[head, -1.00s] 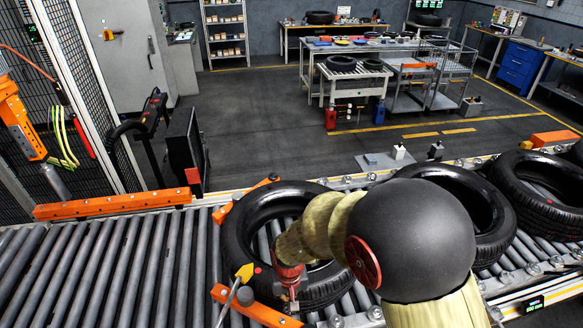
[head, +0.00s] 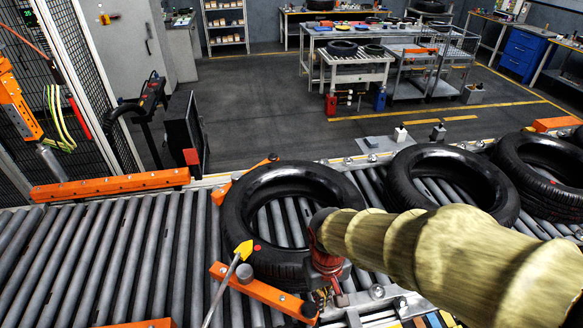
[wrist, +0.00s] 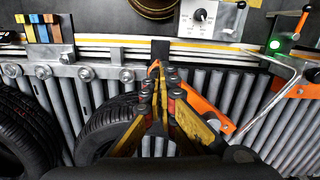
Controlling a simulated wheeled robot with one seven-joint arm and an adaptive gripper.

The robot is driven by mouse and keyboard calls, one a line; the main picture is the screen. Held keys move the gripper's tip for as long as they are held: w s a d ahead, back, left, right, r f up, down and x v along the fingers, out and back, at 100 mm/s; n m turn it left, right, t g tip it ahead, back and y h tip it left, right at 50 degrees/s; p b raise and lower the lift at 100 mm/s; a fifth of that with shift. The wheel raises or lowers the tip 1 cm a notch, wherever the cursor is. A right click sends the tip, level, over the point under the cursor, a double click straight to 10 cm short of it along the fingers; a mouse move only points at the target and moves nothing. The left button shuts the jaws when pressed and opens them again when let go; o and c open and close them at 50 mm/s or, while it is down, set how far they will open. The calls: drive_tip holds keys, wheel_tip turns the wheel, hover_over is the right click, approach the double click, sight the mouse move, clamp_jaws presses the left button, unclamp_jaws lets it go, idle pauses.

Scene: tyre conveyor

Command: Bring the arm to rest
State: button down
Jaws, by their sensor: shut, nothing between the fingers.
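My arm, in a yellowish ribbed cover, reaches in from the right in the head view. My gripper (head: 322,312) hangs at its end below a red wrist part, at the near right edge of the closest black tyre (head: 262,225). In the wrist view my gripper's yellow and black fingers (wrist: 158,68) meet at their tips, shut and empty. The tyre lies flat on the roller conveyor (head: 110,250), and part of it (wrist: 105,125) shows beside the fingers in the wrist view. Whether the gripper touches the tyre cannot be told.
Two more tyres (head: 400,180) (head: 515,180) lie further right on the conveyor. An orange bar (head: 262,292) and a yellow-tipped lever (head: 243,250) stand close left of my gripper. Another orange bar (head: 110,186) edges the far side. Open floor (head: 270,115) lies beyond.

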drive_tip(key=s+d+r+m+t+b, duration=0.1)
drive_tip(key=s+d+m+t+b, duration=0.2)
drive_tip(key=d+b, duration=0.8)
drive_tip(key=s+t+b, duration=0.2)
drive_tip(key=t+b, duration=0.1)
drive_tip(key=b, duration=0.1)
drive_tip(key=shift+s+d+r+b, duration=0.2)
drive_tip(key=shift+s+d+b, duration=0.05)
drive_tip(key=shift+d+b, duration=0.1)
drive_tip(key=shift+a, duration=0.15)
